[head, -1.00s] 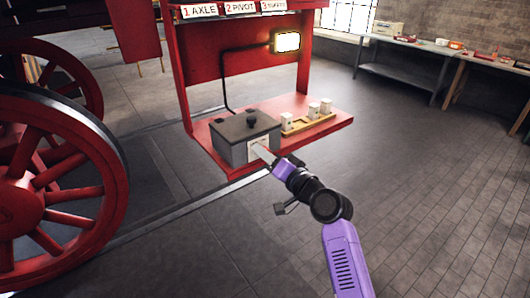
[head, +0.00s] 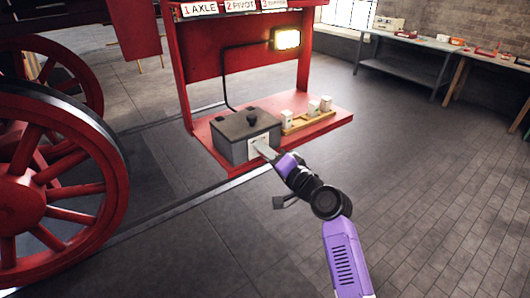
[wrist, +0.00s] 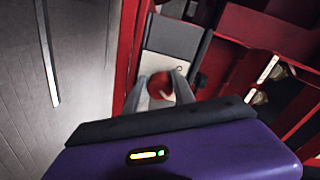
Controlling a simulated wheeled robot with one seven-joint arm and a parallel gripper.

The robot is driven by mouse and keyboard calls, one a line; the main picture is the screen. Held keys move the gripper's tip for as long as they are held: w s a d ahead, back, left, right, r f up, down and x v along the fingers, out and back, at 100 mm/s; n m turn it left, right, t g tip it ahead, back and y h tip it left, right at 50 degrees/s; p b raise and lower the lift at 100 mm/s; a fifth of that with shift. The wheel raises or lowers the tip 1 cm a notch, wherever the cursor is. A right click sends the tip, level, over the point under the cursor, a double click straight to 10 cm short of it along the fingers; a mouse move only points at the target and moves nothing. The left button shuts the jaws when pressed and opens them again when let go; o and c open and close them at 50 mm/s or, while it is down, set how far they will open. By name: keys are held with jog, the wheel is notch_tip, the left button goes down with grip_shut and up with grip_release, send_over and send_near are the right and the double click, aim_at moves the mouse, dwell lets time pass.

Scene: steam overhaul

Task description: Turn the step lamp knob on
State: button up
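The lamp (head: 287,39) on the red back panel glows, and a black cable runs from it down to a grey box (head: 232,139) on the red step. A black round knob (head: 252,120) stands on the box's lid. A white plate (head: 259,142) is on its front; it also shows in the wrist view (wrist: 176,38). My gripper (head: 262,149) is at this plate. In the wrist view its two fingers (wrist: 161,80) stand apart below a small dark curved mark on the plate.
A wooden tray (head: 305,125) with several white blocks sits right of the box on the step (head: 331,124). Large red wheels (head: 50,175) stand at left. Workbenches (head: 413,62) are at the back right. The floor at right is clear.

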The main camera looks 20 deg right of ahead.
jog(key=o, duration=0.4)
jog(key=b+v, duration=0.1)
jog(key=v, duration=0.7)
jog(key=shift+w, duration=0.1)
